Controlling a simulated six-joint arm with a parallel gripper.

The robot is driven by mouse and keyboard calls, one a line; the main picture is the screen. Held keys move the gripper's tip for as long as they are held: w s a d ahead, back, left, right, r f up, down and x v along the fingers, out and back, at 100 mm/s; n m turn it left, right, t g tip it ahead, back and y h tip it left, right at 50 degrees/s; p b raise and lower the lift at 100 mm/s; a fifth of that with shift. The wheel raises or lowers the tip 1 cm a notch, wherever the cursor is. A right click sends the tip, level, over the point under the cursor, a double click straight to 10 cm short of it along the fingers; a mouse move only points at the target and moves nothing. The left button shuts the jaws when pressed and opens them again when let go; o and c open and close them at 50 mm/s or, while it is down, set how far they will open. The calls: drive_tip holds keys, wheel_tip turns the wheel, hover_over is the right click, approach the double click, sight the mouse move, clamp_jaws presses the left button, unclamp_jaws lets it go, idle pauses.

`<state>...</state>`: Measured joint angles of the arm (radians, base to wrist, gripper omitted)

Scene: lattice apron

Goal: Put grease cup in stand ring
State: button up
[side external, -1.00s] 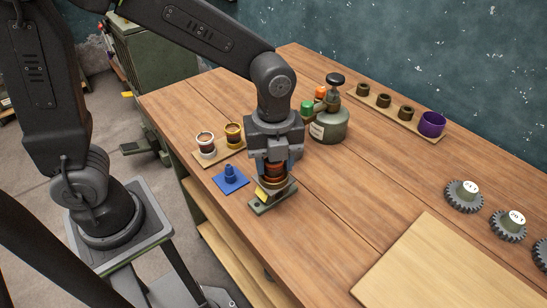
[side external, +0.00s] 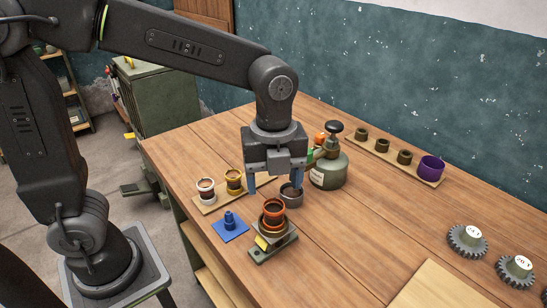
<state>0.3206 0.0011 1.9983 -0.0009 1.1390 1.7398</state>
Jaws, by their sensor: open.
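An orange-rimmed cup with dark contents (side external: 273,210), which looks like the grease cup, sits upright in the small olive stand (side external: 266,250) with a yellow tag. The cup hides most of the stand's ring, so how deep it sits is hard to tell. My gripper (side external: 274,184) is open and empty, above and slightly behind the cup, with its blue-tipped fingers apart. A grey round cup (side external: 291,197) with dark contents stands behind it, close to the right finger.
A white cup (side external: 206,190) and a yellow cup (side external: 234,181) stand on a wooden board at left. A blue fixture (side external: 229,224) is beside the stand. Gears (side external: 467,240) lie at right; the table between is clear.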

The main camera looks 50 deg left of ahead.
sight(273, 205)
wheel_tip(273, 205, up, 5)
drive_tip(key=s+a+f+n+t, duration=0.2)
drive_tip(key=s+a+n+t, duration=0.3)
drive_tip(key=n, duration=1.8)
drive_tip(key=s+a, duration=0.4)
drive_tip(key=a, duration=0.1)
drive_tip(key=shift+s+a+n+t, duration=0.15)
drive_tip(key=shift+s+n+t, duration=0.15)
drive_tip(key=shift+s, duration=0.05)
